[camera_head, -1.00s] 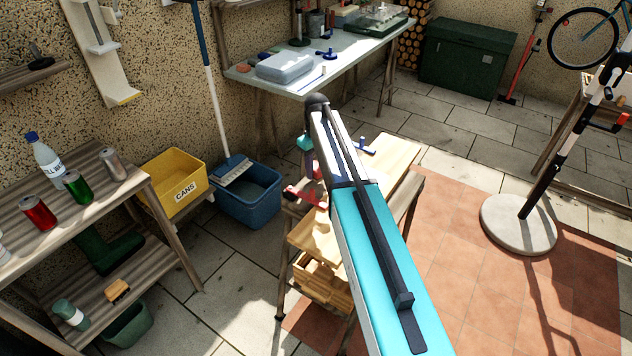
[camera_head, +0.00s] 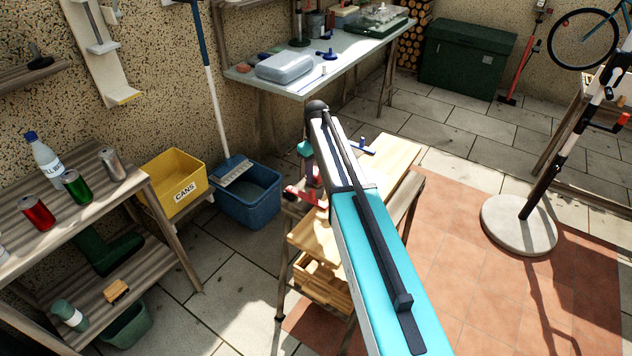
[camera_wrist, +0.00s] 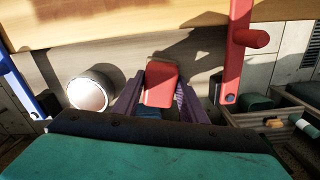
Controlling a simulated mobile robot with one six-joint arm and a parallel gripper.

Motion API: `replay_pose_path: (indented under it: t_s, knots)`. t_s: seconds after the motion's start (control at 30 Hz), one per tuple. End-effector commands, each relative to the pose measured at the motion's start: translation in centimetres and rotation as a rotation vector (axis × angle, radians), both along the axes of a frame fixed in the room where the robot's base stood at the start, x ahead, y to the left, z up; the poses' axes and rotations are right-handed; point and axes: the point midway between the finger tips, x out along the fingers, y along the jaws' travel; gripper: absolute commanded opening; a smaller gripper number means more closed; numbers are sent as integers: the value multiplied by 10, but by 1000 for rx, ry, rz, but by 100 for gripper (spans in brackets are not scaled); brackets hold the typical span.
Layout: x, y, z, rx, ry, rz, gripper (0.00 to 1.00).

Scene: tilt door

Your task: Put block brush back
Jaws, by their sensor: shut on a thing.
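My gripper (camera_wrist: 160,98) is at the wooden workbench (camera_head: 398,160), mostly hidden behind my arm in the head view. In the wrist view its purple fingers are shut on a red block-shaped thing (camera_wrist: 161,84). I cannot tell whether this is the block brush, since no bristles show. A small yellow-brown block with a dark side (camera_head: 117,291), which looks like a block brush, lies on the lower shelf of the left rack (camera_head: 95,305), well away from my gripper.
A red upright bar with a peg (camera_wrist: 237,55) stands right of my gripper, and a blue bar (camera_wrist: 22,88) at left. A pale round-topped thing (camera_wrist: 92,90) is close to the left finger. A yellow cans bin (camera_head: 172,182) and blue bucket (camera_head: 249,197) stand left of the workbench.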

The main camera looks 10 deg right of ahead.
Motion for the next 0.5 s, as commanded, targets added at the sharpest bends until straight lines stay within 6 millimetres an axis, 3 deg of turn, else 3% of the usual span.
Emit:
replay_pose_path:
  t_s: [0.5]
  knots:
    - [0, 0, -5, 0, 0, 0, 16]
